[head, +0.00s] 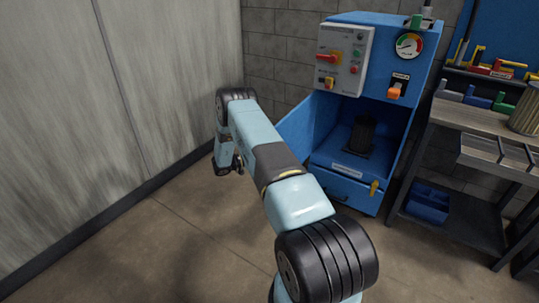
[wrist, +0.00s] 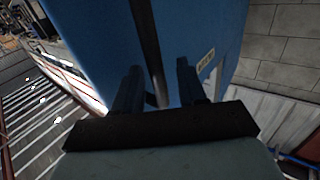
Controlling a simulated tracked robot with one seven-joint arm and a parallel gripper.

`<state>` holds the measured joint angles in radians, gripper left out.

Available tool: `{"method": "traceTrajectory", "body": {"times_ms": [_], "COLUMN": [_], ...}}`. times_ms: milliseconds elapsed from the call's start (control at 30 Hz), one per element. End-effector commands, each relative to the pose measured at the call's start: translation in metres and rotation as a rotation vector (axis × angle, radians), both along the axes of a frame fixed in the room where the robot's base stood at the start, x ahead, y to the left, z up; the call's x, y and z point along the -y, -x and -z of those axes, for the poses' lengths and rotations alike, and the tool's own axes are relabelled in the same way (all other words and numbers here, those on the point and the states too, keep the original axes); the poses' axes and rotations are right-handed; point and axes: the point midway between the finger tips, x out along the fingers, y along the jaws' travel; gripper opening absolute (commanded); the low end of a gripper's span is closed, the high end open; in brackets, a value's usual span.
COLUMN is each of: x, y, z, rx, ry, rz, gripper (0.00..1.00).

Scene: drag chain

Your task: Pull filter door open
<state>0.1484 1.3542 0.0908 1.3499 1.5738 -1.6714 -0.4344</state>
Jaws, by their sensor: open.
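A blue cabinet (head: 330,195) stands against the block wall in the head view, with a dark cylindrical filter (head: 363,133) inside its open bay. A slanted blue panel (head: 296,130) shows at the bay's left; I cannot tell if it is the filter door. My gripper (head: 238,162) hangs at the arm's far end, left of the cabinet and partly hidden. In the wrist view my gripper (wrist: 160,78) is open, facing a blue surface (wrist: 95,40). A dark upright bar (wrist: 147,45) shows between the fingers. Contact is unclear. A small pale label (wrist: 205,60) lies right of the fingers.
A control box (head: 344,58) with a red switch and a gauge (head: 408,45) sit on the cabinet's upper part. A workbench (head: 490,122) with a blue bin (head: 428,203) below is at the right. A pale wall (head: 120,120) bounds the left. The floor (head: 150,250) in front is clear.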

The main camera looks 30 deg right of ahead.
Motion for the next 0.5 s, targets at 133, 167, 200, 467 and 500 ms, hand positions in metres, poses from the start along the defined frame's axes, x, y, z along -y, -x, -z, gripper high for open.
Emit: {"method": "traceTrajectory", "body": {"times_ms": [133, 167, 200, 467, 500], "x": [-0.032, -0.038, -0.046, -0.095, -0.101], "y": [-0.007, -0.008, -0.01, -0.02, -0.021], "z": [0.001, 0.001, 0.001, 0.002, 0.002], "rx": [0.0, 0.0, 0.0, -0.001, 0.0], "ry": [-0.001, -0.001, -0.001, -0.002, -0.002], "rz": [-0.007, -0.007, -0.007, -0.011, -0.012], "gripper": [0.41, 0.41, 0.41, 0.41, 0.41]}}
